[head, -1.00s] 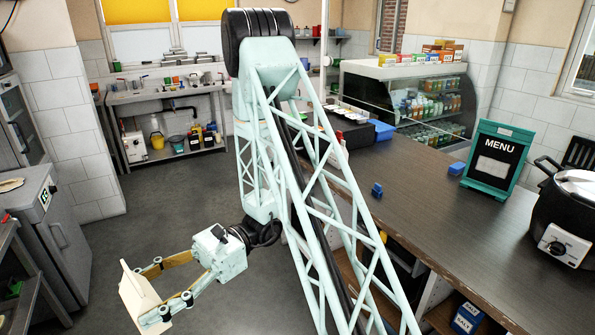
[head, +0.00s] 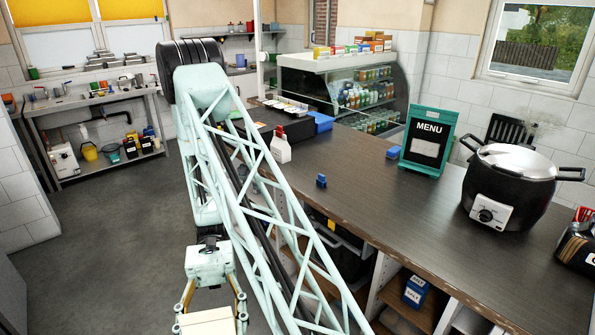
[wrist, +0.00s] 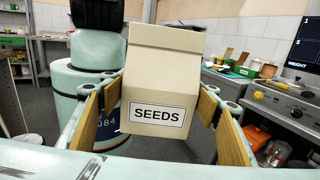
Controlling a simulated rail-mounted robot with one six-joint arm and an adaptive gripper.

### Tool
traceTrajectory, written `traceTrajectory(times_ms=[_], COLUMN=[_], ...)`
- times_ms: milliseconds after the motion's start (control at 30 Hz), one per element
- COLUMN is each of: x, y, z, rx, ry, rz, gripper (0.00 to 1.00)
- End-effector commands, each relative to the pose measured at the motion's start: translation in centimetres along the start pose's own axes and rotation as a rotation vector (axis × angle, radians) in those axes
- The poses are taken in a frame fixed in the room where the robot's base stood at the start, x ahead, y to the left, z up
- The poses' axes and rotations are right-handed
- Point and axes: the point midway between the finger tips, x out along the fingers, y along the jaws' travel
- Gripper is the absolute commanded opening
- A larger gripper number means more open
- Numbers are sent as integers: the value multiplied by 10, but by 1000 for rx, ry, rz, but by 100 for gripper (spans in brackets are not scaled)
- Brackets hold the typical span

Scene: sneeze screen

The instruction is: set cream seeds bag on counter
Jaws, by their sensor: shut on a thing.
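The cream seeds bag (wrist: 160,78) is upright in the wrist view, with its SEEDS label facing the camera. My gripper (wrist: 163,112) is shut on it, one wood-faced finger on each side. In the head view my gripper (head: 211,318) is at the bottom, left of the counter, and only the top of the bag (head: 207,322) shows there. The rest of the bag is cut off by the frame edge. The dark counter (head: 400,215) runs along the right side, and the bag is apart from it.
On the counter stand a menu board (head: 428,140), a large black cooker (head: 512,190), small blue blocks (head: 321,181) and a white bottle (head: 280,147). A glass display case (head: 330,85) is at the back. The counter's middle front is clear. Shelves sit under the counter.

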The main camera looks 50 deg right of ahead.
Motion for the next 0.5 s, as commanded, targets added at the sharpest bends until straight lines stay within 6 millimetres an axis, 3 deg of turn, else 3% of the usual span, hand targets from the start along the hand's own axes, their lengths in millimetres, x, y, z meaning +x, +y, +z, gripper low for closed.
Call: traceTrajectory(times_ms=[267,500], x=[-27,-62], y=[73,134], z=[-18,-31], rx=[1,0], ry=[-1,-1], rz=[217,407], gripper=[39,39])
